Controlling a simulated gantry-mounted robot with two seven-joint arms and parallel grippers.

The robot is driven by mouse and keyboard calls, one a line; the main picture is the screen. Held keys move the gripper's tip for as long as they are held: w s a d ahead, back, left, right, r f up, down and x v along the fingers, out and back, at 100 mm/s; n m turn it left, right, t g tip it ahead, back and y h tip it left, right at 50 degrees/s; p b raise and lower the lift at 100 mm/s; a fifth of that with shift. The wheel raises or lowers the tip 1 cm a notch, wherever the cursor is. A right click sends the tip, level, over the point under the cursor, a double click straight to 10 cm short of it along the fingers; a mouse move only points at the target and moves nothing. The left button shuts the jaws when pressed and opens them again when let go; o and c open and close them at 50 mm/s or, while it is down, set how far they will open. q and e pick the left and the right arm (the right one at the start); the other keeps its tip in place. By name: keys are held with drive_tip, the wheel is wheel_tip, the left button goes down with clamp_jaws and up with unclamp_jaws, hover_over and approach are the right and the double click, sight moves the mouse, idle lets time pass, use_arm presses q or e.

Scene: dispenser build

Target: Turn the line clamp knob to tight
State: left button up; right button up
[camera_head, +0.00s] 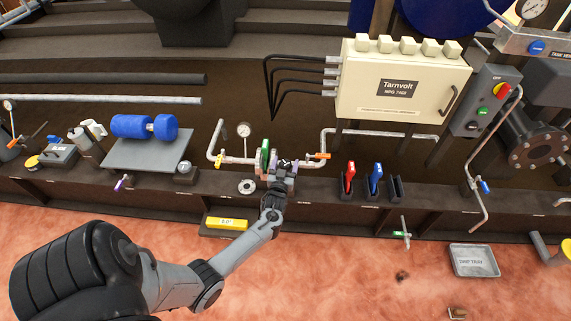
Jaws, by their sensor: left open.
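The gripper covers part of the assembly there. I cannot clearly make out the line clamp knob; it may be hidden behind the gripper. Whether the fingers touch anything cannot be told. My right gripper is not in view.
A cream Tarnvolt cabinet (402,85) with cables stands behind to the right. Red (349,176) and blue (376,178) handled items sit in black holders close to the gripper's right. A yellow level (227,223) lies below left. The reddish floor in front is mostly clear.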

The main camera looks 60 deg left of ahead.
use_arm(q)
drive_tip(key=p+v, duration=0.4)
drive_tip(key=v, duration=0.6)
drive_tip(key=shift+s+d, duration=0.2)
drive_tip(key=shift+s, duration=0.1)
